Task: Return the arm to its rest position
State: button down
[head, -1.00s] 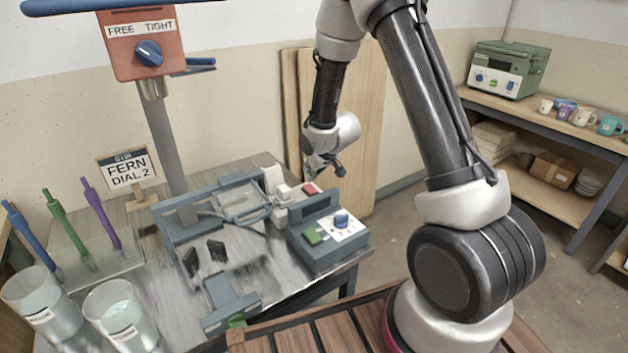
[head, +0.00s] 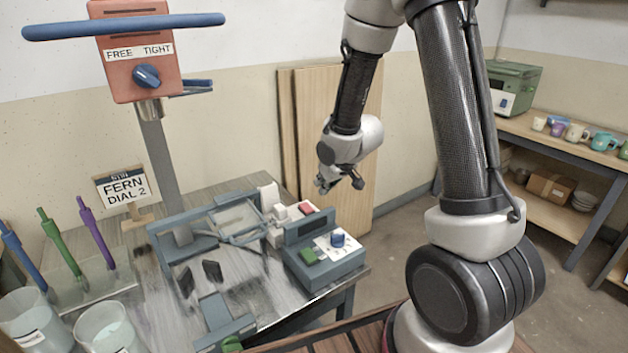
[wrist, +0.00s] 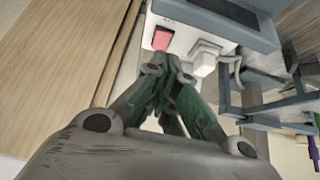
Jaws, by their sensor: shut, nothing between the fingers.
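My gripper (head: 325,186) hangs in the air above and behind the right end of the metal bench, over the blue-grey control box. In the wrist view my gripper (wrist: 172,95) has its fingers together with nothing between them. My arm rises from its base at the right and bends down to the gripper. The control box (head: 325,262) has a green button, a blue knob and a small dark display. A white switch unit with a red button (head: 306,208) stands behind it; the red button also shows in the wrist view (wrist: 162,38), beyond the fingers.
A red dial head (head: 133,60) with a blue bar stands on a post. The bench holds a sign (head: 125,188), coloured stirrers, clear buckets (head: 107,326) and a clamp frame (head: 170,245). Boards (head: 300,130) lean on the wall. A shelf (head: 545,140) with mugs stands right.

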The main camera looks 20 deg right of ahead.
jog(key=s+d+g+h, duration=0.2)
jog(key=s+d+g, duration=0.3)
jog(key=s, duration=0.7)
jog(key=s+d+r+m+t, duration=0.2)
jog(key=s+d+r+m, duration=0.1)
jog(key=s+r, duration=1.4)
notch_tip(320, 180, up, 5)
jog(key=shift+f+t, duration=0.1)
jog(key=shift+t, duration=0.2)
